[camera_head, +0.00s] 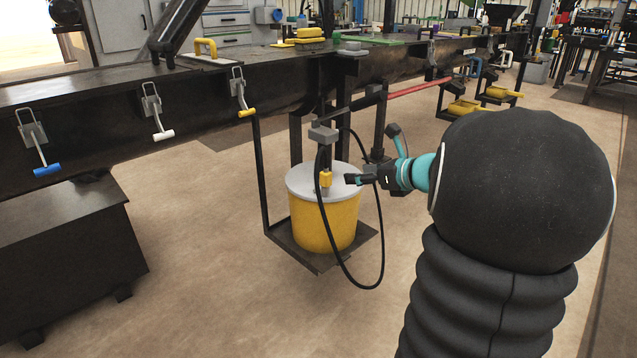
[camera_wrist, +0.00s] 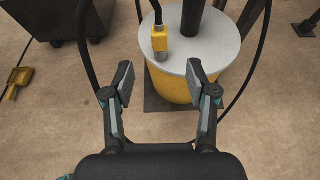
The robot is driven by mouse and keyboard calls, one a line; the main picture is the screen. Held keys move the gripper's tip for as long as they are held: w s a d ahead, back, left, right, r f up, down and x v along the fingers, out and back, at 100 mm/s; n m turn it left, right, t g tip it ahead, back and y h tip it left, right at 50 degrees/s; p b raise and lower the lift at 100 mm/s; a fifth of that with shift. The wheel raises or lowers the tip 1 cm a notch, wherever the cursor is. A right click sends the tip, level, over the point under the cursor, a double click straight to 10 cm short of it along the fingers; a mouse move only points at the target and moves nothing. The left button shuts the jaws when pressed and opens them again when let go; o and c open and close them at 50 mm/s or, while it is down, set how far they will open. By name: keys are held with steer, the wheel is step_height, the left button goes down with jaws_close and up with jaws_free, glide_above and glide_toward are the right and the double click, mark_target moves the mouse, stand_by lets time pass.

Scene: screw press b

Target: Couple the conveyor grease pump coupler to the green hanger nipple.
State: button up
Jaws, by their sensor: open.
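The yellow coupler (camera_head: 325,179) hangs on a black hose in front of the yellow grease pump bucket (camera_head: 322,222). In the wrist view the coupler (camera_wrist: 160,38) points its metal end down over the bucket's grey lid, just beyond the fingertips and centred between them. My gripper (camera_head: 354,180) is close to the right of the coupler in the head view. In the wrist view my gripper (camera_wrist: 160,80) is open with nothing between its fingers. Hangers with blue (camera_head: 47,171), white (camera_head: 163,135) and yellow (camera_head: 246,113) ends hang from the beam. I cannot make out a green hanger nipple.
The bucket stands on a low hanging shelf (camera_head: 313,262) under the dark beam (camera_head: 100,90). A hose loop (camera_head: 368,283) hangs beside it. A red-gripped lever (camera_head: 420,87) reaches out to the right above my gripper. A dark cabinet (camera_head: 65,245) stands left. The floor between is clear.

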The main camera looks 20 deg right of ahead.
mark_target(328, 173)
steer(key=b+x, duration=0.1)
steer(key=x, duration=1.1)
steer(key=shift+w+a, duration=0.2)
steer(key=shift+w, duration=0.2)
steer(key=shift+r, duration=0.1)
jaws_close()
